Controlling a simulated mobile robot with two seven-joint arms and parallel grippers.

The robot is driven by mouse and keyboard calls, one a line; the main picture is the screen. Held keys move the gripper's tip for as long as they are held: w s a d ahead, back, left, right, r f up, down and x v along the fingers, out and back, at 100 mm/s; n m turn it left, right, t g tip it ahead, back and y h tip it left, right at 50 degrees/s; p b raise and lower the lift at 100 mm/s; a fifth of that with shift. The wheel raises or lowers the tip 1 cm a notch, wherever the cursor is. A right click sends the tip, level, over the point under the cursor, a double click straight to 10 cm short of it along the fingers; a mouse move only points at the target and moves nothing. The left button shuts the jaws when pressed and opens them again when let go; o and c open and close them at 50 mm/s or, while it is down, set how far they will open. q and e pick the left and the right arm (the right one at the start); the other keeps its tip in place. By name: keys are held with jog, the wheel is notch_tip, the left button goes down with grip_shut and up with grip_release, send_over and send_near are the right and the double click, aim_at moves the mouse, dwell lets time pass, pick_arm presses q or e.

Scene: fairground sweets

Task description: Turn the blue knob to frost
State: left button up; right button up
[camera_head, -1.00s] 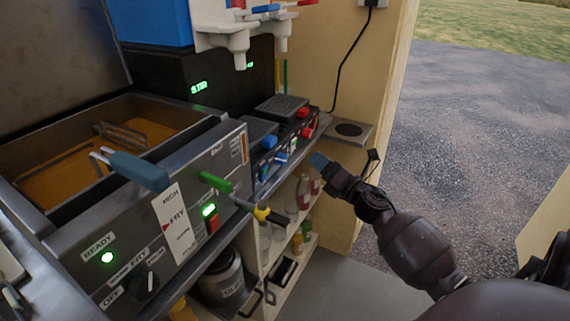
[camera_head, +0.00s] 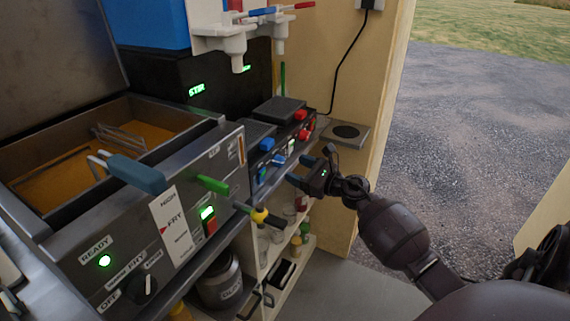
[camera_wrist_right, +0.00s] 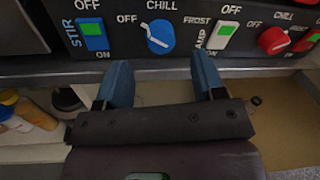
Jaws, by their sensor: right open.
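The blue knob (camera_wrist_right: 160,37) is on the dark front panel in the right wrist view, with OFF at its left, CHILL above and FROST at its right. Its ridge tilts toward the upper left, on the OFF side. It also shows small in the head view (camera_head: 278,160). My right gripper (camera_head: 302,170) is open and empty in front of the panel. In the right wrist view its blue fingers (camera_wrist_right: 161,78) are spread below the knob, apart from it, with the knob about centred between them. My left gripper is not in view.
A STIR switch (camera_wrist_right: 93,35) is left of the knob, and a LAMP switch (camera_wrist_right: 222,36) and red knob (camera_wrist_right: 272,41) are right. A fryer with a blue-handled basket (camera_head: 136,173) and green lever (camera_head: 212,184) stands left. Shelves with bottles lie below the panel.

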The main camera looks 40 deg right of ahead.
aim_at(283, 162)
jog(key=x, duration=0.3)
jog(key=shift+w+a, duration=0.15)
jog(key=shift+w, duration=0.2)
jog(key=shift+w+a, duration=0.15)
jog(key=shift+w, duration=0.45)
jog(key=shift+c, duration=0.2)
jog(key=c, duration=0.9)
